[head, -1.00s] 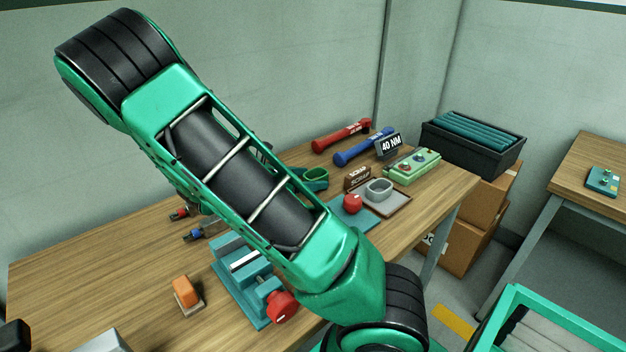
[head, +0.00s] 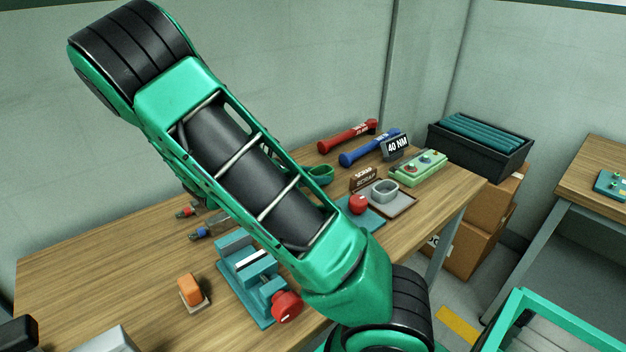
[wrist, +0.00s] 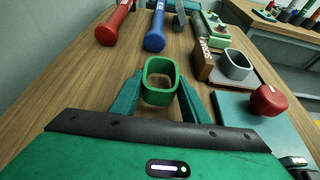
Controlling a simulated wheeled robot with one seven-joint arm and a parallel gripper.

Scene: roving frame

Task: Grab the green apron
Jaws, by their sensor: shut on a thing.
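No cloth apron shows; the green thing at my gripper is a rounded, open, ring-shaped part, taken here as the green apron (wrist: 147,97). In the wrist view it stands between the two teal fingers of my gripper (wrist: 160,92), which are shut on its sides. In the head view the green apron (head: 321,175) shows just right of my arm, partly hidden behind it. My fingers are mostly hidden there by the arm. I cannot tell whether the apron touches the table or hangs just above it.
A grey ring (head: 385,188) sits on a tray by the SCRAP sign (head: 363,180). A red knob (head: 358,204) on a teal plate is near. Red (head: 347,136) and blue (head: 366,150) wrenches lie behind. A teal vise (head: 243,268) stands at the front.

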